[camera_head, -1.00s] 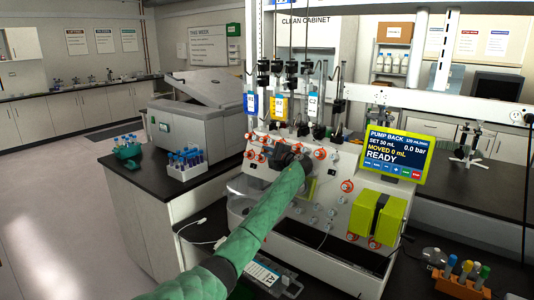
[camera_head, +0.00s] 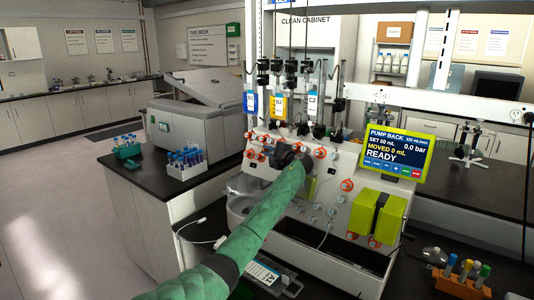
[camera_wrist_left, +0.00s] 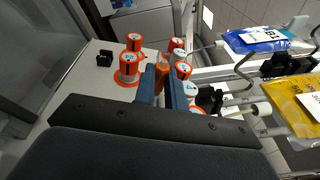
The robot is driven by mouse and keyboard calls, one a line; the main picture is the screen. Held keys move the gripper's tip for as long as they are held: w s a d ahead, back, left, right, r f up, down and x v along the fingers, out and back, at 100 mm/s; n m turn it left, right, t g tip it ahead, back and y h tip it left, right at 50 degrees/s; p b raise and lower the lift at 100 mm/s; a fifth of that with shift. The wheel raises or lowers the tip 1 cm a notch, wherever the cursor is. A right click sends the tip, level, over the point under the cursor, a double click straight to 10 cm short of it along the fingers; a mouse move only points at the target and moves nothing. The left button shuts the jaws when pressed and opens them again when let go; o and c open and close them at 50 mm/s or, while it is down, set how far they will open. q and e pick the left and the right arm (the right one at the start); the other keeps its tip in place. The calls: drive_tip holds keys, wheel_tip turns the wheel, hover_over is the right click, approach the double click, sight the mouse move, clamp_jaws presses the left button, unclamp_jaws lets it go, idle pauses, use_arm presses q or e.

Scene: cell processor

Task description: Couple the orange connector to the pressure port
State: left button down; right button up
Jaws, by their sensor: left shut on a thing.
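My left gripper (camera_head: 298,160) is up against the front panel of the white cell processor (camera_head: 283,208), mostly hidden behind my own green-sleeved arm in the head view. In the left wrist view, the two dark fingers (camera_wrist_left: 163,88) are shut on an orange connector (camera_wrist_left: 163,70), which stands between them. The connector is hidden in the head view. Several orange-and-white valve knobs (camera_wrist_left: 129,66) stand around the fingers. I cannot tell which fitting on the panel is the pressure port, nor whether the connector touches it. My right gripper is not in view.
Hanging bags, blue (camera_head: 251,103) and yellow (camera_head: 279,106), are above the panel. The pump screen (camera_head: 396,155) reads READY and 0.0 bar. Yellow-green blocks (camera_head: 376,216) sit at the panel's right. Tube racks (camera_head: 184,164) stand on the left bench.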

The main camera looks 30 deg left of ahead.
use_arm(q)
drive_tip(key=shift+w+f, duration=0.1)
drive_tip(key=shift+w, duration=0.05)
drive_tip(key=c, duration=1.4)
unclamp_jaws()
